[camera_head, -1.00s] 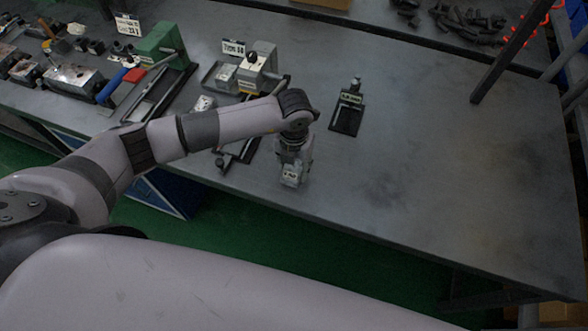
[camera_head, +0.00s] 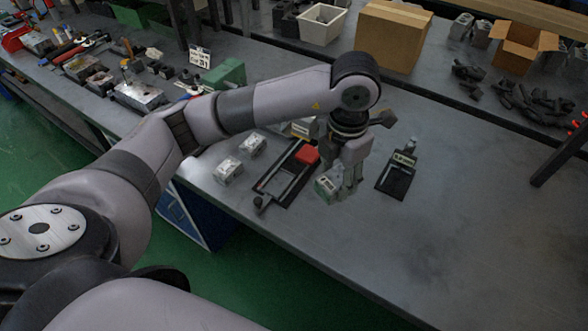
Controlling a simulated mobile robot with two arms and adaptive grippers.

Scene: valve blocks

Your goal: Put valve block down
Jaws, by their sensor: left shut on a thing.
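My left gripper (camera_head: 349,183) comes in from the left and points down over the front part of the grey table (camera_head: 460,230). It is shut on a valve block (camera_head: 327,188), a small pale grey-green block. The fingers partly hide the block, and I cannot tell whether it touches the table. Two similar pale blocks stand on the table to the left, a front one (camera_head: 228,170) and a rear one (camera_head: 252,144). My right gripper is not in view.
A black frame fixture (camera_head: 270,188) with a red block (camera_head: 307,154) lies just left of the gripper. A black stand (camera_head: 396,178) is to its right. A cardboard box (camera_head: 392,36) and a white bin (camera_head: 322,24) stand behind. The table's right side is clear.

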